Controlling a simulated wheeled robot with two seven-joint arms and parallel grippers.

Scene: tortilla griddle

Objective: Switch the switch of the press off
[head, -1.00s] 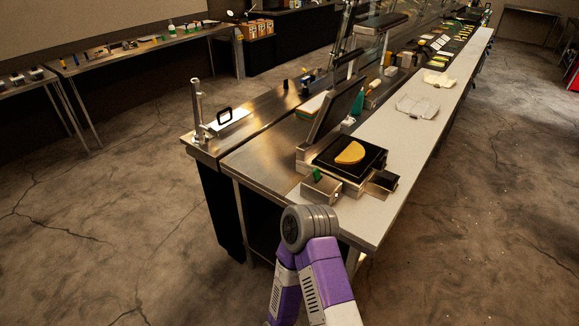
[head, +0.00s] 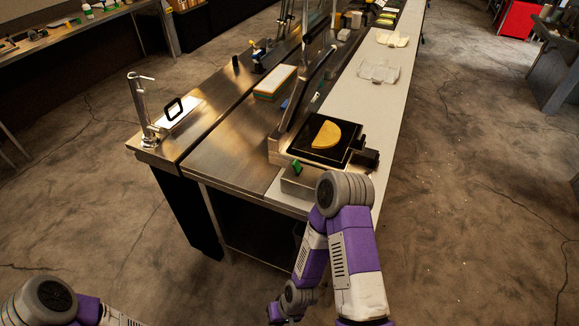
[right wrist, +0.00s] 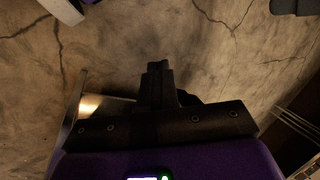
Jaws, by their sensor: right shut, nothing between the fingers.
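The press (head: 283,150) stands on the near end of the counter with its dark lid (head: 308,92) raised. A folded yellow tortilla (head: 326,135) lies on its black plate (head: 303,148). The green switch (head: 297,167) sits on the metal box at the press's front left; its on or off position is too small to tell. The right wrist view shows my right gripper (right wrist: 158,68) shut and empty above the floor. My left gripper is not in view; only part of that arm shows.
The steel counter (head: 222,160) holds a metal stand (head: 142,108) at its left end. Its pale strip (head: 375,110) carries clear containers (head: 379,71) farther back. A red cabinet (head: 519,18) stands at the far right. The floor (head: 470,180) right of the counter is clear.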

